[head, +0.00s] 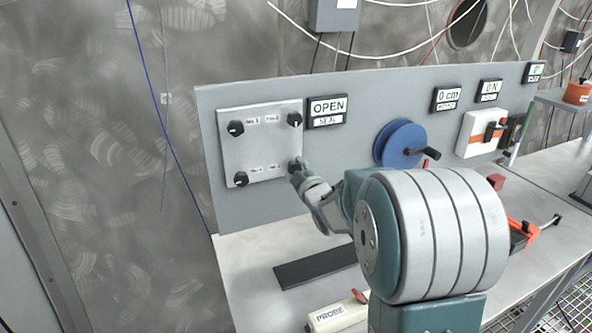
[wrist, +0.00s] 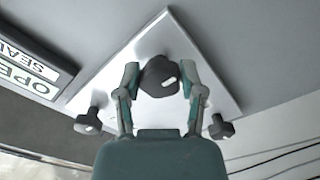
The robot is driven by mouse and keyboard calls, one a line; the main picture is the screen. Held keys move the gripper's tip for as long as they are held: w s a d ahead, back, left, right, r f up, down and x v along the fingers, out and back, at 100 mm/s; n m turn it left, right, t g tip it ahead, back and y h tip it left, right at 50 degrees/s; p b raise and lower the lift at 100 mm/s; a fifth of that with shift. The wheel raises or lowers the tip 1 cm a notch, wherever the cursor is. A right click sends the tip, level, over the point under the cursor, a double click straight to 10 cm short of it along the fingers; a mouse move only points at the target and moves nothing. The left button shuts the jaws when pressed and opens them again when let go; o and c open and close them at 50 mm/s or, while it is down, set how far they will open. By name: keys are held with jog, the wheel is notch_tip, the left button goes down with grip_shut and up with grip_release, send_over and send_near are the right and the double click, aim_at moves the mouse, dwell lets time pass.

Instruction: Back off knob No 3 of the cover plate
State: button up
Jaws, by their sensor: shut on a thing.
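The square light-grey cover plate (head: 262,148) is on the upright panel, with a dark knob at each corner. My gripper (head: 297,172) is at its lower right knob (head: 293,164). In the wrist view, the two fingers of my gripper (wrist: 159,80) are shut on this knob (wrist: 158,72), one on each side. A white mark shows on the knob's face. Two other knobs, one at the left (wrist: 88,122) and one at the right (wrist: 221,127), are clear of the fingers. The small number labels are too blurred to read surely. The fourth knob is hidden in the wrist view.
An OPEN/SEAL sign (head: 327,111) sits right of the plate. A blue handwheel (head: 400,143) is farther right on the panel. A dark strip (head: 315,266) and a probe (head: 338,314) lie on the bench below. The panel left of the plate is bare.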

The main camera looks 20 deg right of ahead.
jog(key=shift+a+f+n, duration=0.1)
jog(key=shift+n, duration=0.2)
jog(key=o, duration=1.2)
jog(key=shift+c, duration=0.2)
jog(key=shift+s, duration=0.1)
jog(key=s, duration=1.1)
jog(key=shift+s, duration=0.35)
jog(key=shift+a, duration=0.15)
jog(key=s+a+f+m+g, duration=0.1)
jog(key=s+a+m+g, duration=0.4)
jog(key=s, duration=0.6)
jog(key=s+a+f+m+g, duration=0.1)
jog(key=s+a+m+g, duration=0.5)
jog(key=s, duration=0.6)
jog(key=shift+s+a+f+g, duration=0.35)
jog(key=shift+a+g, duration=0.2)
jog(key=shift+g, duration=0.15)
